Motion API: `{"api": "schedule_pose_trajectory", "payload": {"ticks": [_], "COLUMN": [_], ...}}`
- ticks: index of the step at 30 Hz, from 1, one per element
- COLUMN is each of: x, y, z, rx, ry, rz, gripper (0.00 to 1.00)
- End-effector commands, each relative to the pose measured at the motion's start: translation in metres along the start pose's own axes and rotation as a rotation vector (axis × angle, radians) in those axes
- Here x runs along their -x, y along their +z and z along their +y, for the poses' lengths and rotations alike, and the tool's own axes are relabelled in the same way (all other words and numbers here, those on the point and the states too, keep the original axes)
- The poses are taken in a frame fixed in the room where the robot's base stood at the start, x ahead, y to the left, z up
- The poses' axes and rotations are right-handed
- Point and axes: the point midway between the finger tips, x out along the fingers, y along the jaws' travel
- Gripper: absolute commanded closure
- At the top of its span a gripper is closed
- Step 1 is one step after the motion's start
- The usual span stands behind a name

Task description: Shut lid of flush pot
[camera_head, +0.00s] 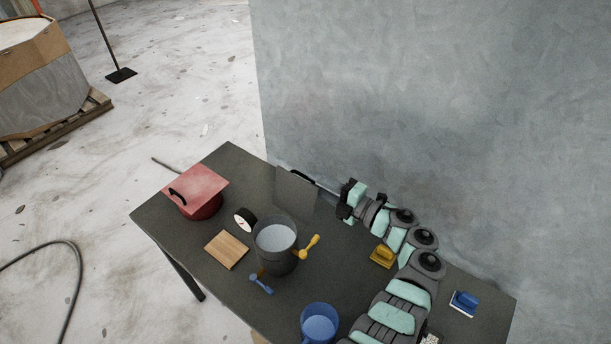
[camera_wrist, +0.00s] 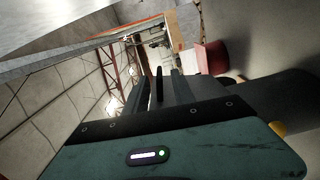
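A dark grey pot (camera_head: 275,262) stands open on the table, its inside pale. Its square grey lid (camera_head: 296,194) is raised, tilted up at the pot's back edge. A black handle (camera_head: 303,177) is on the lid's far side. My gripper (camera_head: 326,191) is just right of the lid, its fingers pointing at the handle side. In the wrist view my gripper (camera_wrist: 160,88) has its fingers apart, with a thin dark bar between them, possibly the handle. Contact with the lid cannot be told. The pot seems to show as a dark shape (camera_wrist: 283,92) at right.
A red pot (camera_head: 203,208) with its lid down stands at left. A clock (camera_head: 245,220), wooden board (camera_head: 227,250), yellow scoop (camera_head: 307,247) and blue scoop (camera_head: 261,283) lie around the grey pot. A blue mug (camera_head: 319,323) is at the front. A grey wall (camera_head: 430,90) rises behind.

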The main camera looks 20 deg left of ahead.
Motion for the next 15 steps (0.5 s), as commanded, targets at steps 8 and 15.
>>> {"api": "schedule_pose_trajectory", "payload": {"ticks": [8, 15], "x": [-0.039, -0.041], "y": [0.000, 0.000], "z": [0.002, 0.001], "rx": [0.001, 0.001], "ry": [0.002, 0.001], "rz": [0.002, 0.001], "gripper": [0.69, 0.69]}}
